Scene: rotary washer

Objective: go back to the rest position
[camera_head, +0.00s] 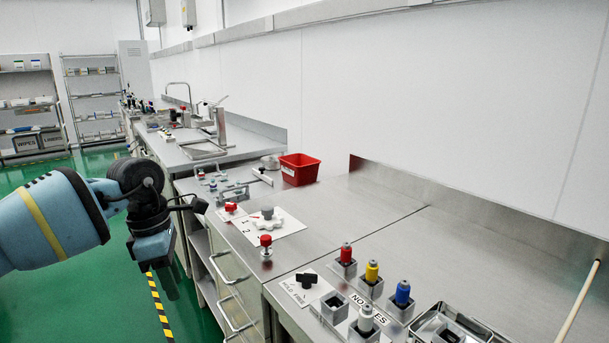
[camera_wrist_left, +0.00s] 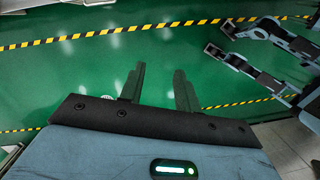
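My left gripper (camera_head: 155,248) is at the end of the blue and black left arm, which comes in from the left in the head view. It hangs over the green floor, in front of the bench and to the left of its drawer handles. In the left wrist view its two dark fingers (camera_wrist_left: 159,75) stand apart with only green floor between them, so it is open and empty. My right gripper does not show in the head view, and I cannot make it out in the wrist view.
The steel bench (camera_head: 360,215) runs along the wall. The green floor (camera_head: 75,300) is clear.

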